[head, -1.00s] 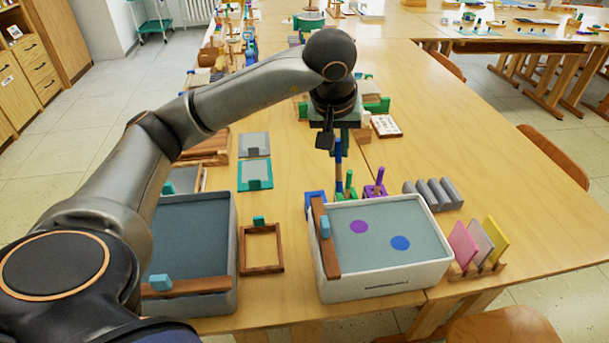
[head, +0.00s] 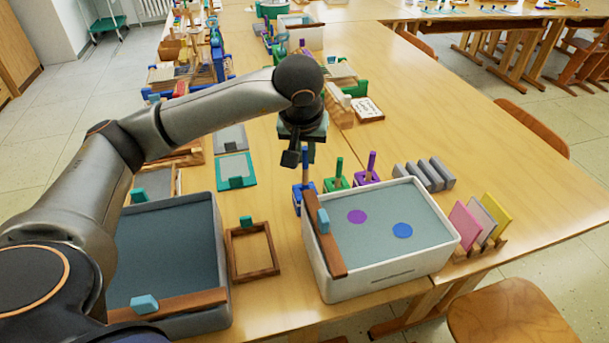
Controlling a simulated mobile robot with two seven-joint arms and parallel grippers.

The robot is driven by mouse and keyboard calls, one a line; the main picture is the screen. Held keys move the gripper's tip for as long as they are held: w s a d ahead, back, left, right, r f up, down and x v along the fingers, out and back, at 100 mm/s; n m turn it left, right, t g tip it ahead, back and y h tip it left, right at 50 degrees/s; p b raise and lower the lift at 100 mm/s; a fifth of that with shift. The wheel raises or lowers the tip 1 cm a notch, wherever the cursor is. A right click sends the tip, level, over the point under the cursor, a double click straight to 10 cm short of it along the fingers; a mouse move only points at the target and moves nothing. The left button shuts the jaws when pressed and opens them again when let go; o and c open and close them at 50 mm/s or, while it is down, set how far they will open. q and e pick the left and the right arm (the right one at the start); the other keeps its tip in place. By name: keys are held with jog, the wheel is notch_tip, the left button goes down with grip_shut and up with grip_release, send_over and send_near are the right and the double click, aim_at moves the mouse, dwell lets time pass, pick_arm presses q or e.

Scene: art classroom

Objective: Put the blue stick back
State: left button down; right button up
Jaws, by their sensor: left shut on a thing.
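The blue stick (head: 305,160) hangs upright from my left gripper (head: 304,149), which is shut on its upper end. The stick stands over the blue holder (head: 299,203), and its lower end is in line with it. I cannot tell whether the end is inside the holder or just above it. To the right, a green holder (head: 335,184) carries a green stick (head: 339,167), and a purple holder (head: 365,178) carries a purple stick (head: 371,162). My right gripper is not in view.
A white bin (head: 388,281) with purple and blue discs stands in front of the holders. A dark grey bin (head: 168,250) and an empty wooden frame (head: 253,251) are to the left. Grey blocks (head: 424,175) and coloured panels (head: 480,221) are at right.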

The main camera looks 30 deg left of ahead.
aim_at(305, 165)
pick_arm(q)
jog(key=shift+f, duration=2.1)
jog(key=shift+f+b, duration=0.1)
jog(key=shift+b, duration=0.2)
jog(key=shift+f, duration=0.15)
jog(key=c, duration=0.9)
grip_release()
jog(key=shift+r, duration=0.6)
jog(key=p+v, duration=0.1)
jog(key=v, duration=1)
jog(key=shift+s+d+r+p, duration=0.1)
jog(key=shift+s+p, duration=0.1)
jog(key=shift+p, duration=0.15)
